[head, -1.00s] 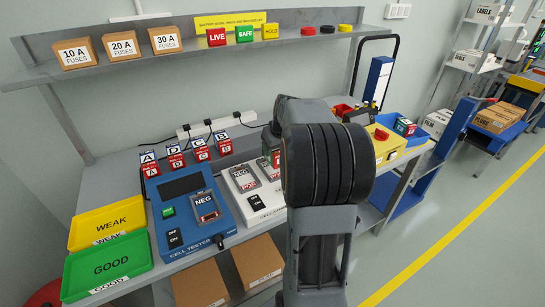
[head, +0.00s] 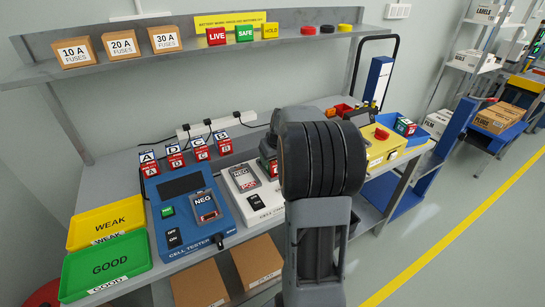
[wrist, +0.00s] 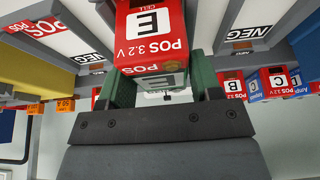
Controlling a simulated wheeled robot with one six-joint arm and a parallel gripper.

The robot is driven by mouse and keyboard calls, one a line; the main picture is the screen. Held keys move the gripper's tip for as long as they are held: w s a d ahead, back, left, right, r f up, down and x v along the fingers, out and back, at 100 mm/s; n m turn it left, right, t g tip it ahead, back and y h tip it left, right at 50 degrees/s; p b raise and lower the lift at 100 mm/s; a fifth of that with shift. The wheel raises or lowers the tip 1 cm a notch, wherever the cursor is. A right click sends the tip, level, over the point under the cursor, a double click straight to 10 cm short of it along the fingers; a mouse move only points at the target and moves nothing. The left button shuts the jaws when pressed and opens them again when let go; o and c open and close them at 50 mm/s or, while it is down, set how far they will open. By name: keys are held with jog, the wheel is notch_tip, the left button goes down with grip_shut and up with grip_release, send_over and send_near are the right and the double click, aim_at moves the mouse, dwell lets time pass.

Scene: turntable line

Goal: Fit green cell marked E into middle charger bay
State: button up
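The white charger shows in the head view (head: 260,209), partly behind my arm.
A blue cell tester (head: 190,222) stands left of the charger. Several lettered cells (head: 198,150) stand behind, near a power strip (head: 217,125). Green GOOD (head: 108,266) and yellow WEAK (head: 105,222) trays are at left. A yellow box with a red button (head: 385,150) is at right.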

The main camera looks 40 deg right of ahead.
jog(key=o, duration=0.3)
jog(key=shift+r, duration=0.25)
jog(key=d+p+v, duration=0.1)
jog(key=v, duration=1)
jog(key=shift+n+g+y, duration=0.3)
jog(key=shift+n+g, duration=0.5)
jog(key=s+a+f, duration=0.2)
jog(key=s+a, duration=0.2)
jog(key=a, duration=0.4)
jog(key=s+a+f, duration=0.3)
jog(key=s+a, duration=0.2)
jog(key=a, duration=0.3)
jog(key=s+a+f, duration=0.3)
jog(key=s+a, duration=0.1)
jog(key=a, duration=0.4)
jog(key=shift+s, duration=0.15)
jog(key=shift+d, duration=0.1)
